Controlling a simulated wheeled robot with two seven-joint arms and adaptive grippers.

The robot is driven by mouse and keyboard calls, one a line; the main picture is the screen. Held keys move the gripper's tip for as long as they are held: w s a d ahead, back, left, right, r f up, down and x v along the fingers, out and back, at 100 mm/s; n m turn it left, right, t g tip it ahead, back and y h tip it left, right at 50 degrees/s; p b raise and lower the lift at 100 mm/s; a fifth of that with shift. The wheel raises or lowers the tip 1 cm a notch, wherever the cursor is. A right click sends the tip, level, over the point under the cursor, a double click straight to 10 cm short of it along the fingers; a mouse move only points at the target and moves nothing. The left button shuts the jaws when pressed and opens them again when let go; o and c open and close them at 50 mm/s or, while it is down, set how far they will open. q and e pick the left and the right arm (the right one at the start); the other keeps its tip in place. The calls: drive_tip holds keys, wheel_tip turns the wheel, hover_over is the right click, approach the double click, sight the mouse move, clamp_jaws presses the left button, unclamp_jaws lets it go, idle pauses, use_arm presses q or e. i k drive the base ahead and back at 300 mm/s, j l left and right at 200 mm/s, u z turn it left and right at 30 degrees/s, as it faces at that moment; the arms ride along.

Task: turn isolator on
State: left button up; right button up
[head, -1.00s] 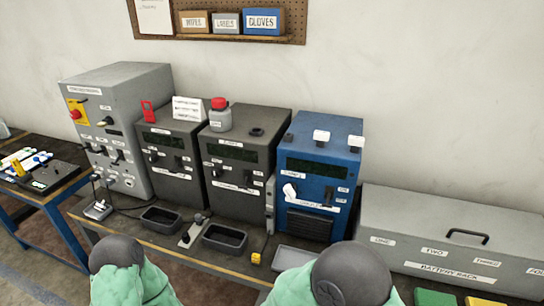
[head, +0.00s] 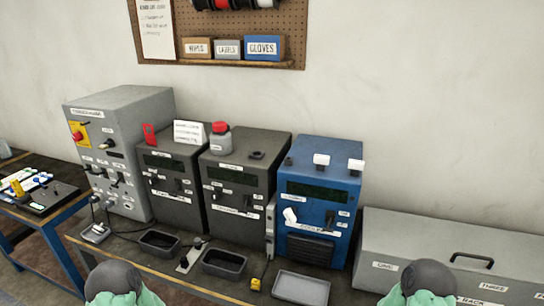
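A tall grey cabinet (head: 120,150) stands at the left end of the bench. On the upper left of its front is a red rotary handle on a yellow plate (head: 77,134), which looks like the isolator. Its lettering is too small to read, and I cannot tell its setting. A black knob (head: 107,144) sits to its right, with several small switches below. Neither gripper is in view; only rounded parts of my two arms show at the bottom edge, well away from the cabinet.
Two dark units (head: 177,190) and a blue unit (head: 318,215) stand right of the cabinet. Trays (head: 223,263) lie along the bench front. A long grey battery rack (head: 450,250) fills the right. A blue-framed table (head: 50,212) stands at the left.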

sight(77, 137)
drive_tip(key=u, duration=1.35)
drive_tip(key=i+j, duration=0.5)
drive_tip(key=z, duration=0.05)
